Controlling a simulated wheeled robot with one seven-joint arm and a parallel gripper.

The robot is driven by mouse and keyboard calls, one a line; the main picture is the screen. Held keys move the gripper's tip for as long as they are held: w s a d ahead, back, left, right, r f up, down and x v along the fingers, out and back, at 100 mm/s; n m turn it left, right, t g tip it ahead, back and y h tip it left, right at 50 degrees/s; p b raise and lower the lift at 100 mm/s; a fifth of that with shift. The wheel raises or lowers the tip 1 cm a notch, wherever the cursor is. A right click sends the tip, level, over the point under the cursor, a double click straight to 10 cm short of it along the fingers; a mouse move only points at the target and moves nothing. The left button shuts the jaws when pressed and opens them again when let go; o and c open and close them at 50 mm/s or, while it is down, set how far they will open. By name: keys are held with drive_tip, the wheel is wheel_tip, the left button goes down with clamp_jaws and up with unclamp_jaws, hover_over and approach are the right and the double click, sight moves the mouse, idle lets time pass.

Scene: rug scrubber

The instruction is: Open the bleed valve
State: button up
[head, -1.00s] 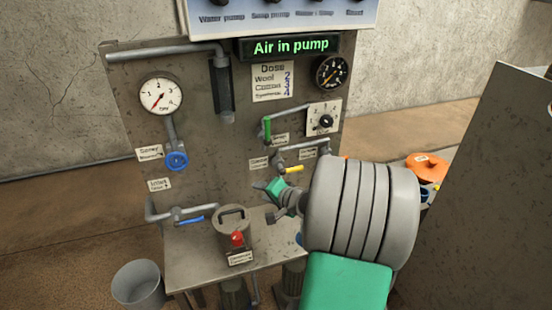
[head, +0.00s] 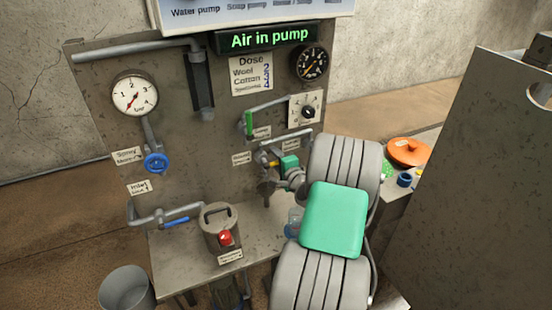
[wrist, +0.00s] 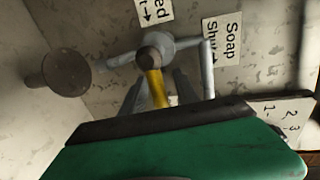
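The valve with the yellow lever (wrist: 157,88) sits on a grey pipe on the panel. A cut-off label (wrist: 155,10) ending in "ed" is beside it in the wrist view. In the head view only a bit of the yellow lever (head: 274,163) shows past my gripper (head: 272,174). In the wrist view my gripper (wrist: 158,84) has its two grey fingers on either side of the lever, with a gap visible at least on one side. It looks open around the lever, not clamped. The green hand body hides the lower part of that view.
A "Soap Shut" label (wrist: 223,40) and a dark round-ended part (wrist: 66,73) are close by. A green-handled valve (head: 249,124) and a selector knob (head: 308,112) are above. The display (head: 269,37) reads "Air in pump". A grey cabinet (head: 480,180) stands at the right.

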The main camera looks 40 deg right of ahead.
drive_tip(key=shift+c, duration=0.5)
clamp_jaws()
idle(0.8)
